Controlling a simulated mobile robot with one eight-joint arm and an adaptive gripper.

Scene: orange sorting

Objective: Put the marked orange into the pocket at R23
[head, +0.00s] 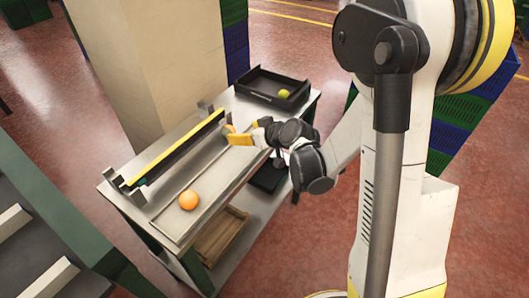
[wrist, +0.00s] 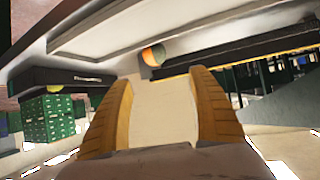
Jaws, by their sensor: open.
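My gripper (head: 240,138) has yellow fingers and is over the far part of the steel table, by the rail. In the wrist view my gripper (wrist: 160,79) is open, with nothing between its fingers. An orange with a green patch (wrist: 153,55) lies just beyond the fingertips, beside the dark rail. In the head view this orange (head: 229,128) is partly hidden by a finger. A second, plain orange (head: 188,200) rests on the near part of the table, apart from the gripper. I cannot make out a pocket labelled R23.
The steel table (head: 160,222) carries a long black rail with a yellow top (head: 175,146). A black tray (head: 272,88) holding a yellow-green ball (head: 283,93) stands at the far end. A wooden crate (head: 220,236) is on the lower shelf. A beige pillar (head: 150,60) stands behind.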

